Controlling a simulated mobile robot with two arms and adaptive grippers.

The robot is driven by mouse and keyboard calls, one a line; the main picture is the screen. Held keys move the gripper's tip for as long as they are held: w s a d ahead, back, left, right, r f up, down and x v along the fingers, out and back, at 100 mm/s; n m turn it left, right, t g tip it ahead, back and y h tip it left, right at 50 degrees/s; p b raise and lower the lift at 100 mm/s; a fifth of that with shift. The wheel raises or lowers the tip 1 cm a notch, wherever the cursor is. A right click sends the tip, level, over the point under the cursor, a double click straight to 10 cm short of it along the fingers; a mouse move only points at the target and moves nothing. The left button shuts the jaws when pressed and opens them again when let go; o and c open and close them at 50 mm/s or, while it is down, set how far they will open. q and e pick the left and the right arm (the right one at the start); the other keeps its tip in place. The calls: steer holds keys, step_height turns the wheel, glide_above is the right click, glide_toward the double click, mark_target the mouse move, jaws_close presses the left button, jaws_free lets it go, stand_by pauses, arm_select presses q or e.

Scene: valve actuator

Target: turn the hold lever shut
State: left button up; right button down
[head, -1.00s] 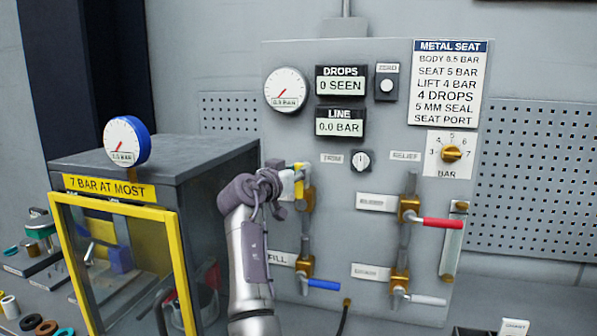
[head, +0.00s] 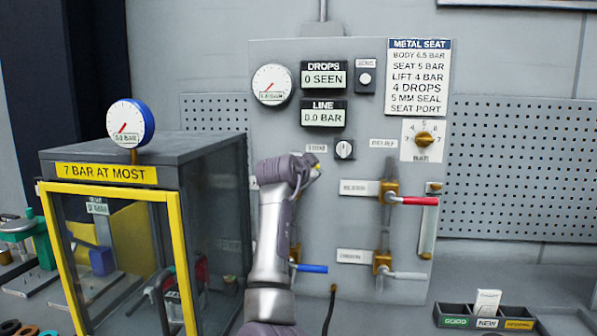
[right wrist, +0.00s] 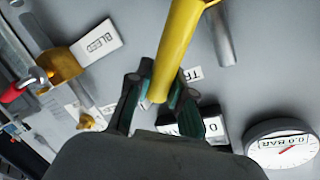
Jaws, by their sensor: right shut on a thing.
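The yellow lever (right wrist: 182,45), which I take to be the hold lever, runs between the fingers of my right gripper (right wrist: 153,95) in the right wrist view. The fingers are shut on it near its end. My left gripper is not in view.
The grey panel (head: 410,270) also carries a red lever (head: 422,201), a blue lever (head: 312,268) and a grey lever (head: 408,275). The line display (head: 323,117) reads 0.0 bar. A yellow-framed cabinet (head: 175,250) stands left of my arm. A sorting tray (head: 450,321) lies at lower right.

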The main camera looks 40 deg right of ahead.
step_height(320, 180, down, 7)
steer(key=s+d+m+t+y+b, duration=0.2)
steer(key=m, duration=0.5)
steer(key=shift+s+f+y, duration=0.2)
steer(key=shift+y, duration=0.1)
stand_by(0.3)
steer(key=c, duration=1)
jaws_free()
steer(key=shift+f, duration=0.1)
steer(key=v, duration=1.2)
steer(key=shift+w, duration=0.1)
